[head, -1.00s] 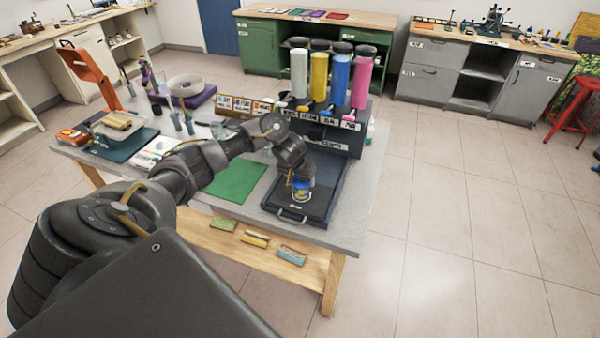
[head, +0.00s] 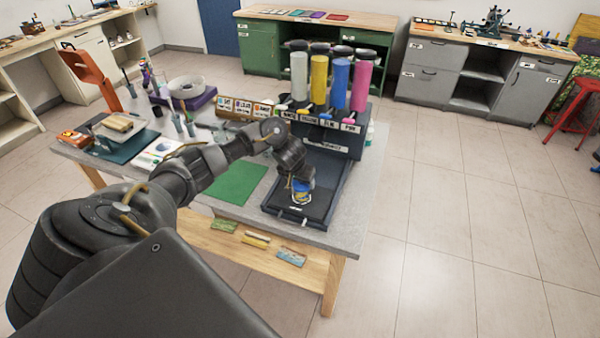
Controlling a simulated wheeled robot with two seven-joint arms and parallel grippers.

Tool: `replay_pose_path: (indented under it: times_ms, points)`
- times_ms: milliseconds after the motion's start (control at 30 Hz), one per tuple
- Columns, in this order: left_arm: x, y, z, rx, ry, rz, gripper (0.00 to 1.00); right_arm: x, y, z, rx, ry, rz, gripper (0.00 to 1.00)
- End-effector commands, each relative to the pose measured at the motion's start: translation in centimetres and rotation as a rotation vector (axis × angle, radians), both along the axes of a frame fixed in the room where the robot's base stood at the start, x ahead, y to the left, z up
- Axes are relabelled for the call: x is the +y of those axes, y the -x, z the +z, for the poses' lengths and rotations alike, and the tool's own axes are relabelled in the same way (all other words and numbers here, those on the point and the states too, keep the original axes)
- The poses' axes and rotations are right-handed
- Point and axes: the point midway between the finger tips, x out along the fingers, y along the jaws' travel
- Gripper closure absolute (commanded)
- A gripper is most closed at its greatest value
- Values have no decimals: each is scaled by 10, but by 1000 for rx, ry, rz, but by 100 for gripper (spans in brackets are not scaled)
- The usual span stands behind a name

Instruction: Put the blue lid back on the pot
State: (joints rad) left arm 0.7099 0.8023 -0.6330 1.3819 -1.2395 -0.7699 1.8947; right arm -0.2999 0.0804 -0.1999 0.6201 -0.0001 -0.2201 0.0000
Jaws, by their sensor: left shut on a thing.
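My left gripper (head: 301,183) points down over the black tray (head: 318,206) of the dispenser at the table's front right. It is shut on the blue lid (head: 302,186), which shows as a small blue patch at the fingertips. A small pot (head: 301,198) with a yellowish band stands on the tray right below the lid. The gripper hides much of the lid and the pot's rim, so I cannot tell whether lid and pot touch. My right gripper is out of view.
The dispenser (head: 318,140) behind the pot carries white, yellow, blue and pink cylinders. A green mat (head: 236,184) lies left of the tray. A purple block with a bowl (head: 187,86) and an orange stand (head: 90,72) are farther left. Open floor lies right of the table.

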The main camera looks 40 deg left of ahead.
Motion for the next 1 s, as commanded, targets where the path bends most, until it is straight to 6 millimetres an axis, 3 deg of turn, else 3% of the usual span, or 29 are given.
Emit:
replay_pose_path:
  times_ms: [167, 200, 367, 533, 633, 1000]
  points:
    - [0, 0, 0, 0, 0, 0, 57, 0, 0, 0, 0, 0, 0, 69]
    - [0, 0, 0, 0, 0, 0, 30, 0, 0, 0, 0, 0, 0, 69]
    - [0, 0, 0, 0, 0, 0, 10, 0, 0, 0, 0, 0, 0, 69]
    - [0, 0, 0, 0, 0, 0, 10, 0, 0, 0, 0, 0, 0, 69]
    - [0, 0, 0, 0, 0, 0, 0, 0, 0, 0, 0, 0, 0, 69]
    - [0, 0, 4, 0, 0, 0, 0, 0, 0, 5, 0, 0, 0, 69]
